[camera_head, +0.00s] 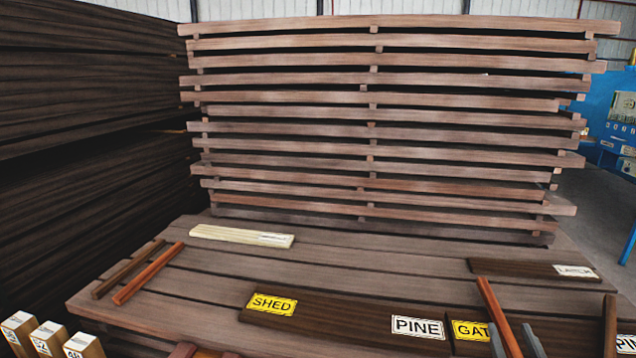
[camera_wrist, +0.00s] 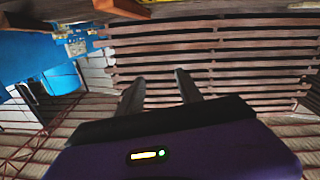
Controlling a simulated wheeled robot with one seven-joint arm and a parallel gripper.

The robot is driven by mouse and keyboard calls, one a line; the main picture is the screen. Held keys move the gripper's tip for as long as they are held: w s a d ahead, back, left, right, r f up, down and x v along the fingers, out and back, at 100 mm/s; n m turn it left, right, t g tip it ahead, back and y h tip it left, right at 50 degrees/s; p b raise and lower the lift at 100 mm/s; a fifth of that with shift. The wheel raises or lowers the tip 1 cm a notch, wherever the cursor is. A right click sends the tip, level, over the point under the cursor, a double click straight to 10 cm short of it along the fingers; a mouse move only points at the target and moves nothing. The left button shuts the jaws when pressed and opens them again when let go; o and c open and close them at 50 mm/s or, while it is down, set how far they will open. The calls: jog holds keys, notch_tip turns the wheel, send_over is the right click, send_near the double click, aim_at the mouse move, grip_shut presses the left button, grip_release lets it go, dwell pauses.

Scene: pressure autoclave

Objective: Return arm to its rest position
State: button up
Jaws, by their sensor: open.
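My gripper (camera_wrist: 158,82) shows in the wrist view as two dark fingers spread apart, with nothing between them. Beyond the fingers is the slatted timber stack (camera_wrist: 220,75). In the head view two grey bars at the lower right edge look like the fingers of my gripper (camera_head: 513,338), above the front part of the plank surface (camera_head: 350,262). The rest of my arm is hidden below the head view, so its full pose cannot be told.
A SHED board (camera_head: 340,322) with a PINE label, a GATE board, a pale board (camera_head: 242,236) and a LARCH board (camera_head: 510,268) lie on the planks. Red and brown sticks lie near them. Dark timber (camera_head: 90,110) stands left; a blue machine (camera_head: 605,110) stands right.

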jog(key=s+a+f+y, duration=0.2)
jog(key=s+a, duration=0.4)
jog(key=s, duration=0.6)
jog(key=s+a+f+n+g+y, duration=0.1)
jog(key=s+a, duration=0.5)
jog(key=s, duration=0.7)
jog(key=s+a+f+n+g+y, duration=0.1)
jog(key=s+a+f+y, duration=0.2)
jog(key=s, duration=1)
jog(key=a+f, duration=0.1)
jog(key=a, duration=0.2)
jog(key=shift+s+a, duration=0.2)
jog(key=shift+a, duration=0.15)
